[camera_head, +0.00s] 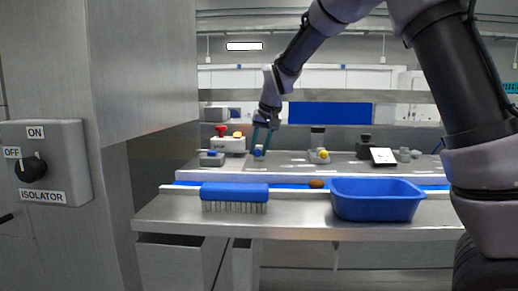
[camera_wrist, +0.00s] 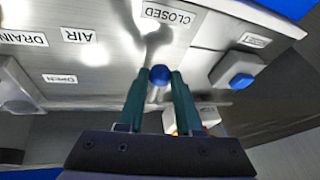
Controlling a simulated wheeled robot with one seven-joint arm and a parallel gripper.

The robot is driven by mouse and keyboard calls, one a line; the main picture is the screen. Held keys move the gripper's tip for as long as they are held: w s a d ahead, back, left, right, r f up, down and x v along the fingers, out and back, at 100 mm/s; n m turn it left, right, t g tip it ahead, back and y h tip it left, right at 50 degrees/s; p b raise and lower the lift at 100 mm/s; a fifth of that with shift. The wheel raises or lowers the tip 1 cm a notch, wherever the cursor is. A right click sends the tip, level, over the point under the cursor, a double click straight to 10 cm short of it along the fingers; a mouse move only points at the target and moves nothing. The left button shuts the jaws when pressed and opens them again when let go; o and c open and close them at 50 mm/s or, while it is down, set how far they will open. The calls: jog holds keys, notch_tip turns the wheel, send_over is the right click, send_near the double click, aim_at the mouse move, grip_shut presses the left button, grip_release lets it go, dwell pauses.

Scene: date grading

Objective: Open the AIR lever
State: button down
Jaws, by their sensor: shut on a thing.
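The AIR lever shows as a round blue knob (camera_wrist: 160,74) in the wrist view, with its stem mostly hidden. My gripper (camera_wrist: 160,82) is shut on this knob, one teal finger on each side. The AIR label (camera_wrist: 82,35) and OPEN label (camera_wrist: 60,78) lie to the left of the knob; the CLOSED label (camera_wrist: 168,14) is just above it. In the head view my gripper (camera_head: 261,148) reaches down to the back shelf, with the blue knob (camera_head: 259,152) between its fingers. The lever's exact angle is hard to tell.
A blue-button box (camera_wrist: 238,76) is right of the knob in the wrist view. In the head view, a red-button box (camera_head: 228,146) is left of my gripper and a yellow-knobbed fitting (camera_head: 320,157) right. A blue brush (camera_head: 235,191) and blue tub (camera_head: 378,207) stand in front.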

jog(key=shift+d, duration=0.15)
jog(key=d+n, duration=0.1)
jog(key=n, duration=0.1)
jog(key=w+d+n+g+y, duration=0.1)
jog(key=n, duration=0.1)
jog(key=shift+d, duration=0.4)
jog(key=n, duration=0.1)
jog(key=w+d+n+g, duration=0.1)
jog(key=n, duration=0.1)
jog(key=d+n+g+y, duration=0.1)
jog(key=shift+w+d+n, duration=0.15)
jog(key=shift+w+n, duration=0.25)
jog(key=n, duration=0.1)
jog(key=w+d+n+g, duration=0.1)
jog(key=n, duration=0.1)
jog(key=w+n+g, duration=0.1)
jog(key=shift+w+d, duration=0.2)
jog(key=shift+w, duration=0.05)
jog(key=shift+w+d+n+g+h, duration=0.15)
jog(key=shift+w+n+g, duration=0.3)
jog(key=shift+n, duration=0.4)
jog(key=shift+w+n+g+h, duration=0.2)
jog(key=shift+w+n, duration=0.3)
jog(key=shift+n, duration=0.4)
jog(key=shift+w+d+n+g+h, duration=0.15)
jog(key=shift+w+n+g, duration=0.3)
jog(key=shift+n, duration=0.4)
jog(key=shift+w+a, duration=0.1)
jog(key=c, duration=0.6)
grip_release()
